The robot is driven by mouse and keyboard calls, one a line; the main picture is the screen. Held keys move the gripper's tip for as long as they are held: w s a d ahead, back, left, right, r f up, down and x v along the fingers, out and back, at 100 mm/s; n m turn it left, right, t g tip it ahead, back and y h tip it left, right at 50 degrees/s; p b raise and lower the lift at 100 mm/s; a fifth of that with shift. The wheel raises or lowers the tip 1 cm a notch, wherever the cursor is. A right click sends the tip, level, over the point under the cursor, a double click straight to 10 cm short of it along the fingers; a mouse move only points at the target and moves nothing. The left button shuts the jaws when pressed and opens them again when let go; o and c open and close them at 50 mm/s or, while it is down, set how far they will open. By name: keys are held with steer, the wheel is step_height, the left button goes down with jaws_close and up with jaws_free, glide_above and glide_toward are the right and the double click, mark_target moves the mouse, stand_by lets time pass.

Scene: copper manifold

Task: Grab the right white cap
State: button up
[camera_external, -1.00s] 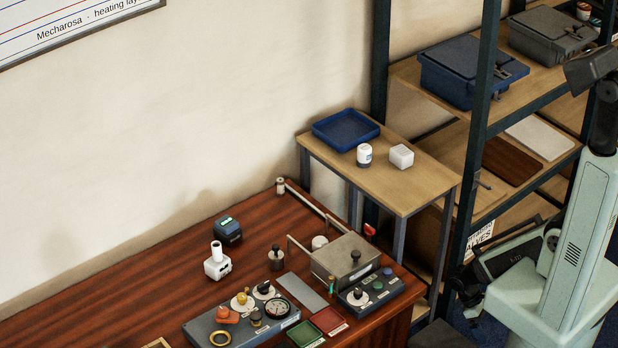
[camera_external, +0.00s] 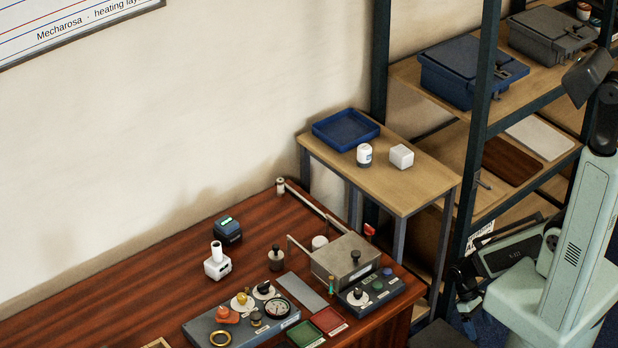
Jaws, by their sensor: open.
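Several white items could be the cap; I cannot tell which one is meant. On the small wooden table, a round white jar (camera_external: 364,155) with a white top stands left of a white rounded block (camera_external: 401,156). On the red-brown desk, a short white round piece (camera_external: 319,242) sits behind the metal box. Two pale round discs, a left one (camera_external: 241,302) and a right one (camera_external: 264,290) with a dark knob, sit on the grey panel. My gripper (camera_external: 464,293) is dark, small and partly unclear at lower right, apart from all of these. It is open, with nothing visibly held.
A blue tray (camera_external: 345,131) lies at the back of the small table (camera_external: 402,193). The metal box (camera_external: 345,258) and gauge panel (camera_external: 205,333) crowd the desk's right part. A dark shelf post (camera_external: 472,165) stands between my arm and the small table. The desk's left side is mostly clear.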

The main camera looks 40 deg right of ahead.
steer(key=w+a+r+n+h, duration=0.1)
steer(key=w+a+r+n, duration=0.2)
steer(key=w+r+n, duration=0.15)
steer(key=w+a+r+n+h, duration=0.1)
steer(key=w+a+r+n, duration=0.2)
steer(key=r, duration=0.3)
step_height(320, 180, up, 32)
steer(key=n+t+y, duration=0.2)
steer(key=n+t, duration=0.5)
steer(key=n, duration=0.3)
glide_above(320, 239)
steer(key=shift+m, duration=0.25)
steer(key=shift+s+f, duration=0.1)
steer(key=shift+f, duration=6.75)
steer(key=shift+c, duration=0.3)
steer(key=c, duration=1.1)
